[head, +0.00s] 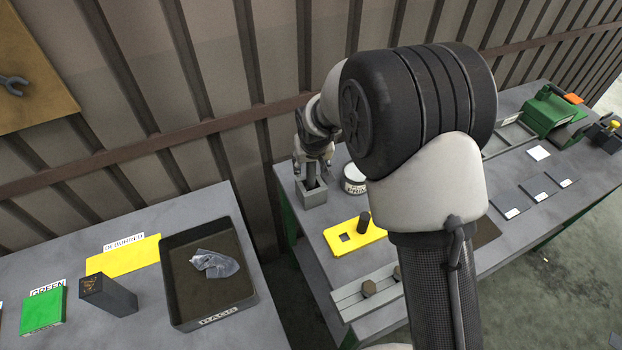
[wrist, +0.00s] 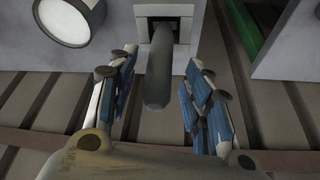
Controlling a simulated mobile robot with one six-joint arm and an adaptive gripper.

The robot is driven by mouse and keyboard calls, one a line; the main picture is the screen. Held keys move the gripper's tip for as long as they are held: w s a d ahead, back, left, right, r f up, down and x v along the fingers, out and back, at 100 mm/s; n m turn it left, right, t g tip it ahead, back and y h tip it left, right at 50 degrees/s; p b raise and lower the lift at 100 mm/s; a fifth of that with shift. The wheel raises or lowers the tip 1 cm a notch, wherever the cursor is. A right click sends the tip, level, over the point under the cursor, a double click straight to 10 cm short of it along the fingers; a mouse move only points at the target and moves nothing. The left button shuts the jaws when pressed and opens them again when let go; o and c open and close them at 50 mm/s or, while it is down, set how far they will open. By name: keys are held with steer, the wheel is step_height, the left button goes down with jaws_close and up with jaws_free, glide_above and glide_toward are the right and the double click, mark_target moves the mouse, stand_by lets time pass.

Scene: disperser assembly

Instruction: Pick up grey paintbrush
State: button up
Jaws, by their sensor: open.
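The grey paintbrush (wrist: 157,75) shows in the wrist view as a grey handle rising from a square holder (wrist: 190,12). My gripper (wrist: 158,88) is open, with one blue-padded finger on each side of the handle and a gap on both sides. In the head view my gripper (head: 312,172) is above the small grey square holder (head: 311,194) at the back left of the right table. The brush is hard to make out there, and its lower end is hidden in the holder.
A white-topped paint can (head: 354,180) stands just right of the holder; it also shows in the wrist view (wrist: 68,20). A yellow plate (head: 343,236) with a dark peg lies in front. The ribbed wall (head: 220,110) is close behind. A rag tray (head: 180,310) sits on the left table.

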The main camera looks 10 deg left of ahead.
mark_target(311, 179)
steer(key=b+x, duration=0.1)
steer(key=x, duration=0.4)
steer(key=shift+w+f, duration=0.1)
steer(key=shift+w, duration=0.05)
steer(key=shift+d, duration=0.1)
steer(key=shift+c, duration=0.6)
jaws_close()
